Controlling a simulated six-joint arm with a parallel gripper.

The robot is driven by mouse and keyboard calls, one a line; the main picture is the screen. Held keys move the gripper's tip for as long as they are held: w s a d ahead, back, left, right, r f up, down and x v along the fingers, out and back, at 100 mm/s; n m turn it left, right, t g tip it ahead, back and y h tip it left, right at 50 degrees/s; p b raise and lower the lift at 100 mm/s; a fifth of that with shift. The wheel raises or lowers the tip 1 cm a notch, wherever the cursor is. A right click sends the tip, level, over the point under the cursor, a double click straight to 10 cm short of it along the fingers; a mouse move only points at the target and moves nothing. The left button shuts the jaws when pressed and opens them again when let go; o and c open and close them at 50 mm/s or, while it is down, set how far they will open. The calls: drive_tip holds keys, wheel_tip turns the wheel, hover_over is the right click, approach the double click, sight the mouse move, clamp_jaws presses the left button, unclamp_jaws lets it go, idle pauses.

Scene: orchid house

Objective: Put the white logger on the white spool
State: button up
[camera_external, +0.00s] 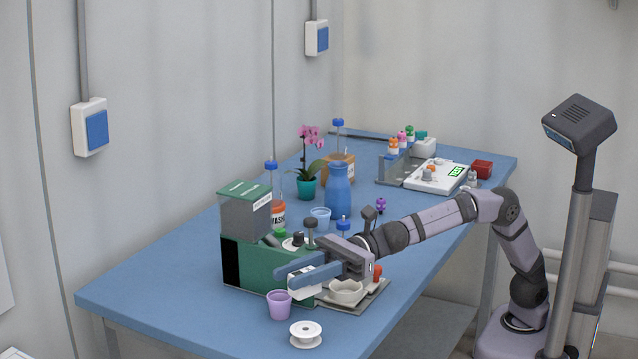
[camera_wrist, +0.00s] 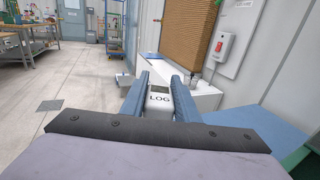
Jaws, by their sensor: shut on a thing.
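The white logger (camera_external: 306,282) is between the blue-grey fingers of my gripper (camera_external: 296,272), above the front left part of the table. The white spool (camera_external: 306,334) lies flat at the table's front edge, below and slightly right of the logger in the picture. Its top is bare with a hole in the middle. The spool cannot be made out in the wrist view.
A purple cup (camera_external: 279,304) stands just behind the spool. A white bowl (camera_external: 346,292) sits on a grey tray right of the gripper. A green machine (camera_external: 250,264) stands behind. A blue bottle (camera_external: 339,190) and an orchid (camera_external: 307,165) stand further back. The left table top is clear.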

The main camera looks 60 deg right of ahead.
drive_tip(key=shift+f+b, duration=2.4)
drive_tip(key=shift+f, duration=1.7)
drive_tip(key=shift+f, duration=0.15)
drive_tip(key=o, duration=1.1)
drive_tip(key=shift+r, duration=0.2)
drive_tip(key=b+v, duration=0.1)
drive_tip(key=v, duration=1.1)
drive_tip(key=shift+b, duration=0.3)
